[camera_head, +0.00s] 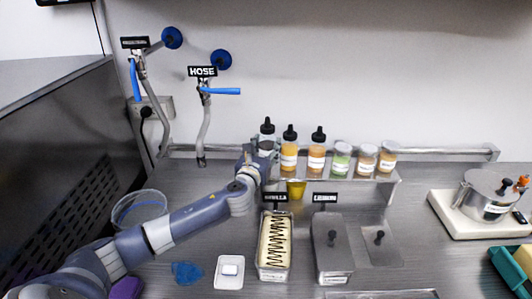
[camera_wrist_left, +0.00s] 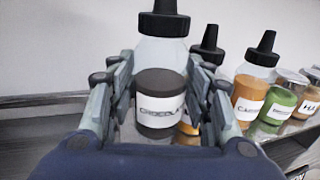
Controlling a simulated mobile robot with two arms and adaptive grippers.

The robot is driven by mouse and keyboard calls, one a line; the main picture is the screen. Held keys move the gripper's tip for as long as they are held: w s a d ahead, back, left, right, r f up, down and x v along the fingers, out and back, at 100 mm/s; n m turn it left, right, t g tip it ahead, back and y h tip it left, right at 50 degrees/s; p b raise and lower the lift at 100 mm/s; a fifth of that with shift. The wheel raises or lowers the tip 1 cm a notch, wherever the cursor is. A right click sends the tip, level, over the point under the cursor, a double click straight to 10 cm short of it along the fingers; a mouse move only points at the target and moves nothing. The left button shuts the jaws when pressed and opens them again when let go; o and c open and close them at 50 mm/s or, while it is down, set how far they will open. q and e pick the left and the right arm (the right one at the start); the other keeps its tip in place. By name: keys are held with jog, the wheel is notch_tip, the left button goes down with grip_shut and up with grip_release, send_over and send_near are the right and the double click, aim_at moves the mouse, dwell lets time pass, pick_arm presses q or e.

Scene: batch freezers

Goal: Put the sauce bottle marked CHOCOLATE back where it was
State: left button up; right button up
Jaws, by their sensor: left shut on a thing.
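The CHOCOLATE sauce bottle (camera_head: 267,132) is upright at the left end of the row of bottles, with a black nozzle cap and dark brown sauce in its lower part. In the left wrist view the bottle (camera_wrist_left: 161,88) stands between my fingers, its label facing me. My left gripper (camera_head: 260,156) is shut on it. The shelf (camera_head: 350,183) holds the row. I cannot tell whether the bottle's base touches the shelf, as my gripper hides it. My right gripper is not in view.
A yellow sauce bottle (camera_head: 289,150) stands close to the right, then an orange one (camera_head: 317,151) and several jars (camera_head: 342,158). A clear bowl (camera_head: 139,212) is left.

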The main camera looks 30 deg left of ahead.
aim_at(266, 155)
pick_arm(q)
jog(key=shift+w+a, duration=0.25)
jog(key=shift+w, duration=0.15)
jog(key=f, duration=0.3)
jog(key=shift+w+a+f, duration=0.15)
jog(key=shift+w+f, duration=0.05)
jog(key=shift+f, duration=0.05)
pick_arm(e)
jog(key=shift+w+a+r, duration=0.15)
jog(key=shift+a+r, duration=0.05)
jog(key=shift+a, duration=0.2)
pick_arm(q)
jog(key=shift+f, duration=0.15)
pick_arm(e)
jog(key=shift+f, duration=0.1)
pick_arm(q)
jog(key=o, duration=1.1)
jog(key=shift+f, duration=0.1)
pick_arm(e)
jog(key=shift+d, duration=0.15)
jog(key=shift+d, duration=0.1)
